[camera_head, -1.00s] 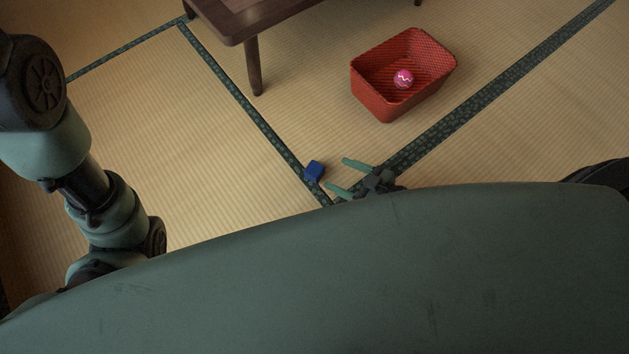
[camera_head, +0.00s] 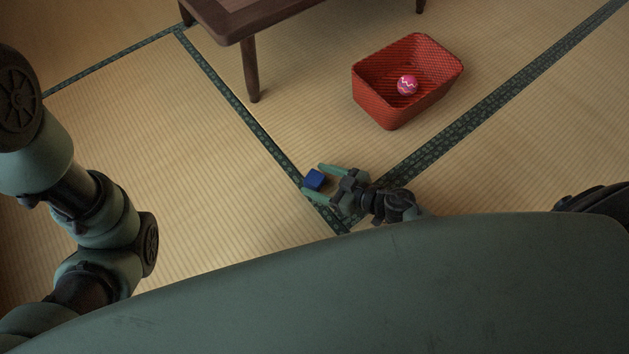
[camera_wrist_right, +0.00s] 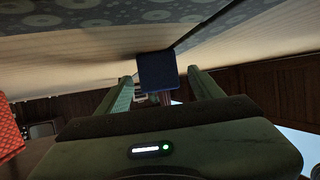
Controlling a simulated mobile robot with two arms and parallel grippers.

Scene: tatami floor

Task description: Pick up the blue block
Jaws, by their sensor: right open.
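The blue block (camera_head: 314,179) lies on the tatami by the dark green border strip. In the head view my right gripper (camera_head: 312,182) is open, with its two green fingers reaching left on either side of the block. In the right wrist view the blue block (camera_wrist_right: 158,71) shows ahead, between the two open fingers (camera_wrist_right: 160,82). I cannot tell whether either finger touches it. My left arm shows at the left of the head view, but its gripper is not in view.
A red woven basket (camera_head: 386,110) with a pink patterned ball (camera_head: 407,85) inside stands beyond the right gripper. A dark wooden table (camera_head: 250,70) stands at the top. The tatami left of the block is clear.

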